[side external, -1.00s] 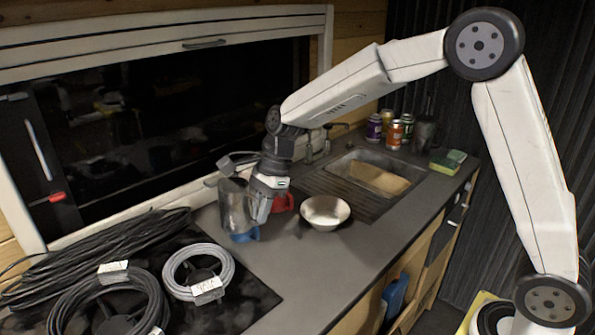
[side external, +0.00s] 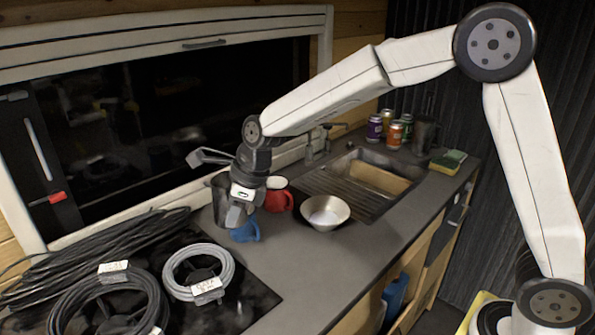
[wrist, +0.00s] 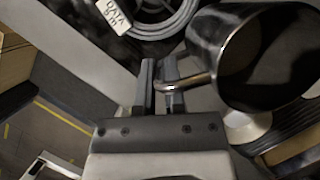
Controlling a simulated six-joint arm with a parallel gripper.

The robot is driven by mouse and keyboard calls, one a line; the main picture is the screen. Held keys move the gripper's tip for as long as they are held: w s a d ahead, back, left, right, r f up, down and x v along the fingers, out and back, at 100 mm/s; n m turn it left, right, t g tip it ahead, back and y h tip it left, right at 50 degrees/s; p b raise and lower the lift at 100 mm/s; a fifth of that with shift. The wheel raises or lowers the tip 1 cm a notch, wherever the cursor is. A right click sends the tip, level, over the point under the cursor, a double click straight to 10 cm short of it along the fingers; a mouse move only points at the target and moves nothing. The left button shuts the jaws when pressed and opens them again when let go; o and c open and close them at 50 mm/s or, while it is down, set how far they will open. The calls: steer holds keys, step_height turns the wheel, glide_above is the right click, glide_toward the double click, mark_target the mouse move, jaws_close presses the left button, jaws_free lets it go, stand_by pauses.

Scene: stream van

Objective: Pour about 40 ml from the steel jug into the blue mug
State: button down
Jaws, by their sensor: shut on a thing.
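The steel jug (side external: 219,196) shows in the side view at the left of my gripper (side external: 238,213), which partly covers it. In the wrist view the jug (wrist: 250,60) is large and dark at the upper right. My gripper (wrist: 160,88) is shut on the jug's handle (wrist: 185,82) there. The blue mug (side external: 246,232) stands on the counter just below and right of my gripper, its top partly covered. The jug looks about upright; I cannot tell its exact tilt or whether it touches the counter. No liquid is visible.
Cable coils (side external: 197,272) lie at the left front. The sink (side external: 367,180) and several cans (side external: 393,133) are farther back. The counter's front stretch (side external: 310,260) is clear.

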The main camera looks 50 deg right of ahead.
mark_target(219, 211)
steer(key=shift+w+a+f+m+t+h, duration=0.15)
steer(key=shift+a+f+m, duration=0.3)
steer(key=shift+f+m, duration=0.25)
steer(key=shift+w+a+f+m+t+h, duration=0.2)
steer(key=shift+a+f+m, duration=0.25)
steer(key=shift+f, duration=0.3)
steer(key=shift+w+a+f+m+t+h, duration=0.15)
steer(key=shift+a+f+m, duration=0.25)
steer(key=shift+f+m, duration=0.3)
steer(key=shift+d, duration=0.1)
steer(key=shift+w+d+r+m+g+y, duration=0.15)
steer(key=shift+w+d+r+g+y, duration=0.1)
steer(key=shift+r+g+y, duration=0.15)
steer(key=shift+w+d+r+m+g+y, duration=0.1)
steer(key=shift+w+d+r+g+y, duration=0.15)
steer(key=shift+r, duration=0.25)
steer(key=w+d+r+g+y, duration=0.1)
steer(key=d+y, duration=0.1)
steer(key=w+d+r+m+g+y, duration=0.1)
steer(key=w+d+r+g+y, duration=0.1)
steer(key=shift+w+r, duration=0.2)
steer(key=shift+r, duration=0.1)
steer(key=shift+w+d+m+g+y+p, duration=0.25)
steer(key=shift+w+d+g+y, duration=0.1)
steer(key=shift+g+y, duration=0.3)
steer(key=shift+w+d+m+g+y+p, duration=0.2)
steer(key=shift+w+d+m+g+y, duration=0.15)
steer(key=shift+y, duration=0.45)
